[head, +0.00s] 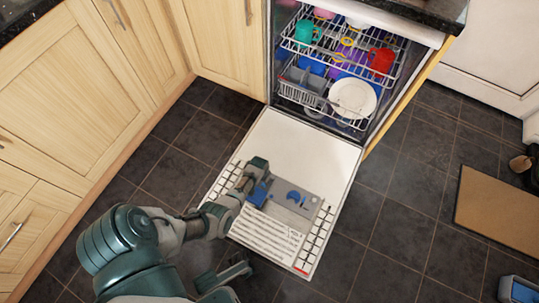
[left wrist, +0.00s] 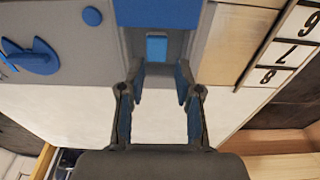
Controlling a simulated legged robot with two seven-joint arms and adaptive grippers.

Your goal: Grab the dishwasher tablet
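The dishwasher tablet appears as a small light-blue block (left wrist: 156,49) in a grey recess of the dispenser panel (head: 302,206) on the lowered dishwasher door (head: 308,143). A larger blue piece (left wrist: 160,13) lies beyond the recess in the left wrist view. My left gripper (left wrist: 159,72) is open with nothing between its fingers. Its fingertips are at the near edge of the recess, on either side of the tablet's line; the gap to the tablet is unclear. In the head view my left gripper (head: 260,178) covers part of the dispenser. My right gripper (head: 236,268) seems to show low in the picture, its fingers unclear.
Above the door, the dishwasher racks hold a white plate (head: 353,98), a red cup (head: 381,62) and a green cup (head: 305,33). Wooden cabinets (head: 75,90) stand at the left. A brown mat (head: 500,208) lies at the right; the dark tiled floor between is clear.

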